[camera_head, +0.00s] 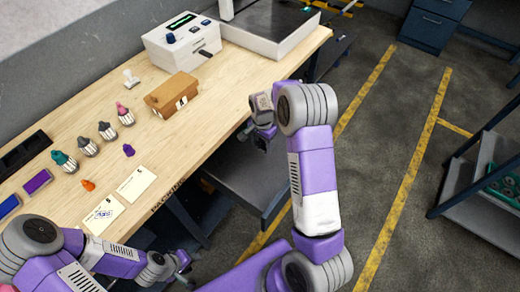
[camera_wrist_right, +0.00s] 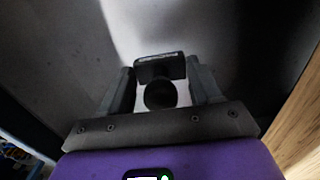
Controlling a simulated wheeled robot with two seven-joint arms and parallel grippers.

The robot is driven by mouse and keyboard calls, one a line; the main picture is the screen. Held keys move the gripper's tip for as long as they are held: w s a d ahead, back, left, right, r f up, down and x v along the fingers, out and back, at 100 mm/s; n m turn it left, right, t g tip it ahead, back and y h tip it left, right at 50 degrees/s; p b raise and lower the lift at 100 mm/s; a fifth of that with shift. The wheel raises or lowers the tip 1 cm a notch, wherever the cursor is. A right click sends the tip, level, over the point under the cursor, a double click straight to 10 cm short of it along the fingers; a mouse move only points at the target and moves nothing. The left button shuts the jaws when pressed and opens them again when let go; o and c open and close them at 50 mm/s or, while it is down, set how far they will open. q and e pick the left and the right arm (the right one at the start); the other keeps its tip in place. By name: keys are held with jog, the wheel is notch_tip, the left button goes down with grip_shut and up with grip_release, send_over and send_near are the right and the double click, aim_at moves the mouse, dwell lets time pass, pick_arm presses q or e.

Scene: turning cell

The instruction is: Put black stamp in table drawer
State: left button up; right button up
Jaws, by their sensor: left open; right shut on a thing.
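The black stamp (camera_wrist_right: 160,92) sits between the two fingers of my right gripper (camera_wrist_right: 162,90) in the right wrist view. The gripper is shut on it. In the head view my right gripper (camera_head: 262,138) is beyond the table's right edge, above the grey drawer (camera_head: 245,178). The stamp is hard to make out there. The drawer is pulled out from under the table. Its grey inside fills the background of the right wrist view. My left gripper (camera_head: 182,262) is open and empty near the table's front edge, low in the head view.
The wooden table (camera_head: 215,105) holds several small figure-topped stamps (camera_head: 88,147), a brown box (camera_head: 172,95), paper cards (camera_head: 136,184), ink pads (camera_head: 38,181) and a white machine (camera_head: 182,45). A shelf cart (camera_head: 480,175) stands at the right. The floor between is clear.

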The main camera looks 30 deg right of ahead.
aim_at(262, 146)
jog(key=shift+f+b, duration=0.4)
jog(key=shift+f, duration=1.7)
jog(key=shift+f, duration=0.2)
jog(key=o, duration=0.8)
jog(key=shift+r, duration=0.1)
jog(key=shift+o, duration=0.3)
jog(key=shift+r, duration=0.5)
notch_tip(262, 146, up, 11)
jog(key=p, duration=0.2)
jog(key=shift+r+p, duration=0.2)
jog(key=shift+p, duration=0.15)
